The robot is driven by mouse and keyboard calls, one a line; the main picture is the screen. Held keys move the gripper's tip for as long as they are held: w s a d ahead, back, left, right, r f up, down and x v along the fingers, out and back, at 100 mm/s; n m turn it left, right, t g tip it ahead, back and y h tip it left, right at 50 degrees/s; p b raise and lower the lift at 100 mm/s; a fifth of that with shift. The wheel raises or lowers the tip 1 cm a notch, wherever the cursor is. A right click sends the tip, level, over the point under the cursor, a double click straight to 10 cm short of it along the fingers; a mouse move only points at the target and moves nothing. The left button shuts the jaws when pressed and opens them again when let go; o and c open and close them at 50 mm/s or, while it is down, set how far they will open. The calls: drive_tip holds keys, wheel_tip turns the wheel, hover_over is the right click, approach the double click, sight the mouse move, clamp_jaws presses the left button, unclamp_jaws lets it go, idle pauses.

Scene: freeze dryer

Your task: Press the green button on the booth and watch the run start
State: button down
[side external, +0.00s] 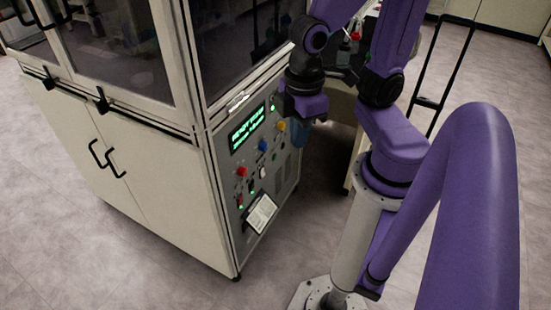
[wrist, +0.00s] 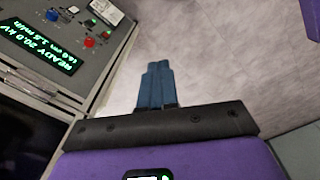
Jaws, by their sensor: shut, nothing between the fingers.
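The booth's control panel (side external: 270,160) is on the cabinet's side, facing my arm. Small green spots show low on it. One bright green spot (wrist: 91,22) is near the red button (wrist: 89,43) in the wrist view, and another (wrist: 108,31) is beyond it. I cannot tell which is the button and which are lamps. The lit display (side external: 248,128) shows green text, with "READY 20.0 kV" upside down in the wrist view (wrist: 40,45). My gripper (side external: 298,135) is shut and empty, to the right of the panel. Its blue fingers (wrist: 158,78) point over floor, apart from the panel.
A blue knob (side external: 262,145), a yellow knob (side external: 281,126) and a red button (side external: 241,171) stand out from the panel. A white card (side external: 262,213) is at its lower part. A bench (side external: 352,130) with bottles stands behind my arm. Grey floor (side external: 170,265) is clear in front.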

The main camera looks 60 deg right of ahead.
drive_tip(key=w+d+f+m+h, duration=0.1)
drive_tip(key=w+d+f+m, duration=0.2)
drive_tip(key=w+f+m, duration=0.4)
drive_tip(key=w+d+f+m, duration=0.3)
drive_tip(key=w+f+m, duration=0.1)
drive_tip(key=w+f, duration=0.5)
drive_tip(key=m+t+h, duration=0.1)
drive_tip(key=m+t, duration=0.8)
drive_tip(key=m, duration=1.7)
approach(275, 157)
drive_tip(key=s+d+f, duration=0.2)
drive_tip(key=s+f, duration=0.4)
drive_tip(key=shift+f, duration=0.2)
drive_tip(key=w, duration=0.8)
drive_tip(key=shift+w, duration=0.4)
